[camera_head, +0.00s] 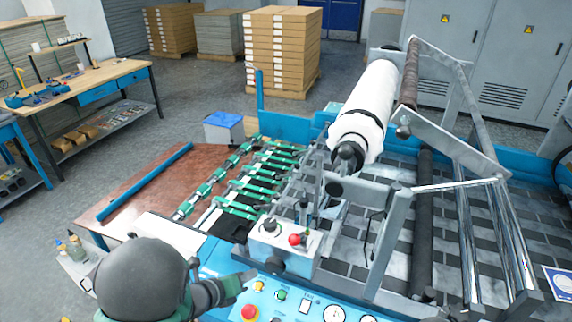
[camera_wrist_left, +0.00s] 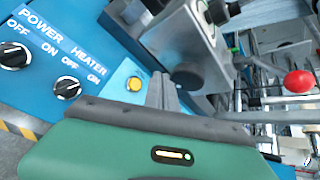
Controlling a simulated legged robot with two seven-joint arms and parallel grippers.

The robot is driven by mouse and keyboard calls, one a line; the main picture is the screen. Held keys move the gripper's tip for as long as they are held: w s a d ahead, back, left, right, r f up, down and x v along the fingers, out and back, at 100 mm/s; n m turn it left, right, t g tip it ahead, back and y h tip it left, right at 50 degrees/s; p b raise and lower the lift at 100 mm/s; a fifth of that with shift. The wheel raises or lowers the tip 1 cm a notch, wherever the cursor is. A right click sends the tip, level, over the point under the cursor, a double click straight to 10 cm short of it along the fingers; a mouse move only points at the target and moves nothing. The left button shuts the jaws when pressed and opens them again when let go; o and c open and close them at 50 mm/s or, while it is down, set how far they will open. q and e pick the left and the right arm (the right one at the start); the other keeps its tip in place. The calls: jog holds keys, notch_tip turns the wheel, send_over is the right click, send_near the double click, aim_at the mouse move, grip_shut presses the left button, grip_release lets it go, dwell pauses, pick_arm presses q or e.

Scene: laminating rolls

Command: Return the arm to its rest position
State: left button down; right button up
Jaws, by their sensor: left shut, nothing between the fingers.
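My left arm (camera_head: 140,278) comes in at the bottom left of the head view, a dark rounded link hiding part of the table corner. My left gripper (camera_head: 243,281) is over the near left end of the blue control panel (camera_head: 207,262). In the left wrist view its fingers (camera_wrist_left: 163,92) are together, with nothing between them. They point toward the panel near a lit yellow button (camera_wrist_left: 134,84); contact cannot be told. The POWER knob (camera_wrist_left: 14,55) and HEATER knob (camera_wrist_left: 67,87) are left of the fingers. My right gripper is not in view.
A grey box with a red knob (camera_head: 295,240) stands just beyond the panel. The laminating machine with a white roll (camera_head: 370,100) fills the right side. A brown table (camera_head: 140,180) with a blue bar lies left. Open floor (camera_head: 190,110) extends behind it.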

pick_arm(q)
jog(key=s+a+n+g+y+b, duration=0.1)
jog(key=s+a+n+y, duration=0.4)
jog(key=n, duration=1.1)
jog(key=s+n+g+b, duration=0.1)
jog(key=s+n+g, duration=0.5)
jog(key=s+n, duration=0.8)
jog(key=n, duration=0.3)
jog(key=shift+s+d+f+n+y, duration=0.15)
jog(key=shift+d+f+n+y, duration=0.15)
jog(key=shift+f+y, duration=0.1)
jog(key=shift+a, duration=0.1)
